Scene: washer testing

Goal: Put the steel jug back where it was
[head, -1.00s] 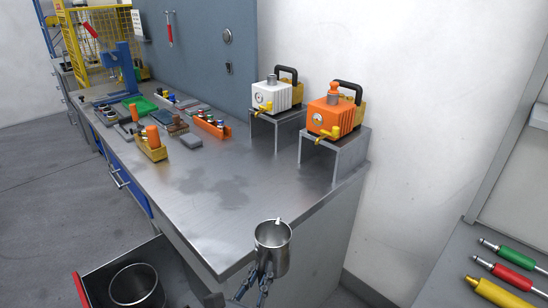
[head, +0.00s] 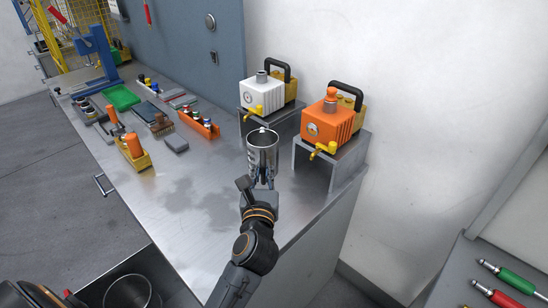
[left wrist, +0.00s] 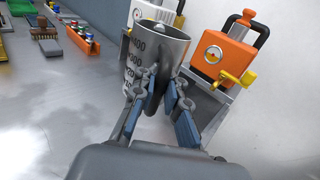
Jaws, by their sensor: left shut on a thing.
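The steel jug (head: 263,150) is a shiny metal cup with dark scale marks. It is upright in front of the white pump's stand in the head view. My left gripper (head: 262,182) is shut on it from the near side. In the left wrist view the jug (left wrist: 158,47) stands between the fingers of my left gripper (left wrist: 163,85), and its scale numbers face left. I cannot tell whether the jug's base touches the bench. My right gripper is not in view.
A white pump (head: 263,92) and an orange pump (head: 328,120) with yellow taps stand on metal stands close behind the jug. An orange tray (head: 199,127) and a yellow bin (head: 133,155) lie left on the steel bench (head: 190,205). The bench's front middle is clear.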

